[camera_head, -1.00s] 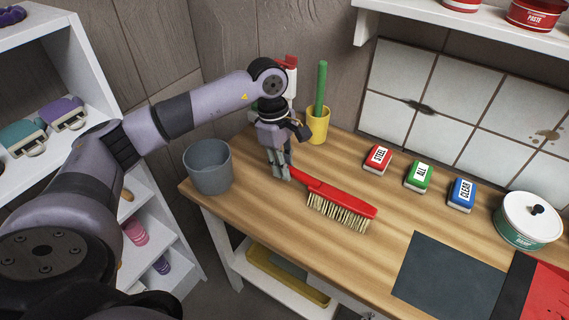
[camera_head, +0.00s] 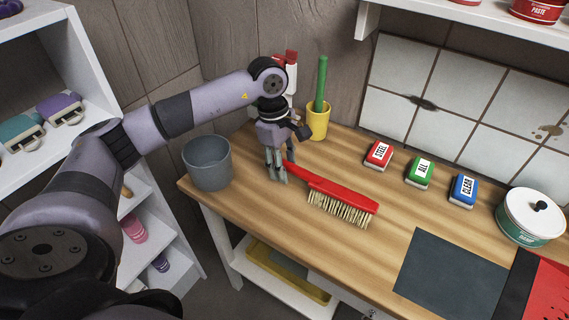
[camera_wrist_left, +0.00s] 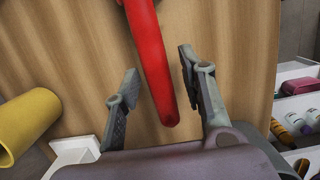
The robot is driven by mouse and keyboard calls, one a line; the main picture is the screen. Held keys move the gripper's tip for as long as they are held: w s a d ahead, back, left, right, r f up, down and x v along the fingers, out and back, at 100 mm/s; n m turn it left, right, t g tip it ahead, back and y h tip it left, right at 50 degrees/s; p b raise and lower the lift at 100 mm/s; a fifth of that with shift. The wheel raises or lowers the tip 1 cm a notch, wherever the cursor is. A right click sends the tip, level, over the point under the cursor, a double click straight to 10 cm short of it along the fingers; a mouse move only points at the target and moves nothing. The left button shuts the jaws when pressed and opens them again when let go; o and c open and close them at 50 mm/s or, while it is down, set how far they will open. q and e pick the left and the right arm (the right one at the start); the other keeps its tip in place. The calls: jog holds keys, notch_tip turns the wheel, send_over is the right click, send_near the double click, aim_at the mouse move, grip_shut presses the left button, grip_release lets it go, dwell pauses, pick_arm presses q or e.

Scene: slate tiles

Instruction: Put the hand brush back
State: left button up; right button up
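The hand brush (camera_head: 342,201) has a red back and handle and pale bristles. It lies on the wooden bench, bristles down, its handle pointing to the upper left. My left gripper (camera_head: 277,177) is at the handle end, pointing down. In the left wrist view, its two fingers (camera_wrist_left: 158,92) are apart, with the red handle (camera_wrist_left: 150,60) running between them. Gaps show on both sides of the handle, so the gripper is open and not holding it. My right gripper is not in view.
A grey bin (camera_head: 208,163) stands left of the gripper. A yellow cup (camera_head: 317,122) with a green stick is behind it; it also shows in the left wrist view (camera_wrist_left: 28,125). Red (camera_head: 379,154), green (camera_head: 419,173) and blue (camera_head: 463,191) blocks, a white pot (camera_head: 531,217) and a dark mat (camera_head: 450,275) are to the right.

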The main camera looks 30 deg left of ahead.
pick_arm(q)
jog(key=shift+r, duration=0.1)
jog(key=shift+w+r+p, duration=0.1)
jog(key=shift+r+p, duration=0.2)
jog(key=shift+p, duration=0.1)
jog(key=shift+r+p, duration=0.5)
jog(key=shift+r, duration=0.05)
notch_tip(320, 180, up, 11)
jog(key=a+b, duration=0.1)
jog(key=a, duration=0.1)
jog(key=shift+b, duration=0.35)
jog(key=shift+r, duration=0.1)
